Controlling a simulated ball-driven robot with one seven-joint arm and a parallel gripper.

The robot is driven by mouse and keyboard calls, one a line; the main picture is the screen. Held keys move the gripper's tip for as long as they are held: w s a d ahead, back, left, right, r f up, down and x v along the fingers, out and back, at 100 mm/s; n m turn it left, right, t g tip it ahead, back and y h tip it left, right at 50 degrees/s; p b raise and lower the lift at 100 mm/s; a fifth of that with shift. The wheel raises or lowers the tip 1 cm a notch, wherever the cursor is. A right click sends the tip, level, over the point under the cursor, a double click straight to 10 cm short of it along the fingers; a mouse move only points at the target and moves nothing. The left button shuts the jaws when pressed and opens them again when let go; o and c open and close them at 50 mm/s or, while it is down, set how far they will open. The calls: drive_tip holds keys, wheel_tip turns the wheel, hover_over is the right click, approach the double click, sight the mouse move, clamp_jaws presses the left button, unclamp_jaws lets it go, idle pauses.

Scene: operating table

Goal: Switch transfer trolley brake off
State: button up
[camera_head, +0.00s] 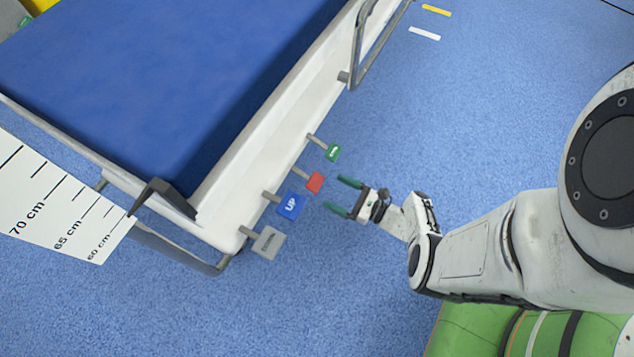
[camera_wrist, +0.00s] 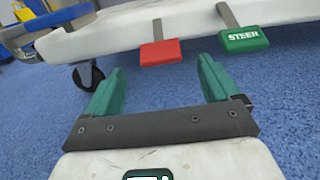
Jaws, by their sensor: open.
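The transfer trolley (camera_head: 240,185) has a blue mattress and a white frame. Several pedals stick out along its side: a green one (camera_head: 333,152), a red one (camera_head: 315,182), a blue "UP" pedal (camera_head: 291,206) and a grey pedal (camera_head: 269,242). In the wrist view the red pedal (camera_wrist: 160,52) shows no readable label and the green pedal (camera_wrist: 243,39) reads "STEER". My gripper (camera_head: 337,195) is open and empty, its green fingers pointing at the pedals, just short of the red one. In the wrist view my gripper (camera_wrist: 158,80) has the red pedal ahead, between its fingertips.
A white ruler board (camera_head: 58,198) with cm marks stands at the left. A metal side rail (camera_head: 362,45) is at the trolley's upper right. A caster wheel (camera_wrist: 88,75) shows under the trolley.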

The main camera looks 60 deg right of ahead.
sight(318, 183)
drive_tip(key=w+b, duration=0.1)
drive_tip(key=w, duration=0.6)
drive_tip(key=shift+w+a, duration=0.1)
drive_tip(key=shift+w, duration=0.15)
drive_tip(key=c, duration=1.4)
drive_tip(key=r+g+p, duration=0.1)
drive_tip(key=p, duration=0.2)
drive_tip(key=shift+s+r, duration=0.1)
drive_tip(key=shift+r, duration=0.15)
drive_tip(key=shift+c, duration=0.2)
wheel_tip(318, 183, up, 2)
drive_tip(key=g+p, duration=0.3)
drive_tip(key=p, duration=0.5)
drive_tip(key=shift+s, duration=0.1)
drive_tip(key=shift+g+p, duration=0.4)
drive_tip(key=shift+p, duration=0.2)
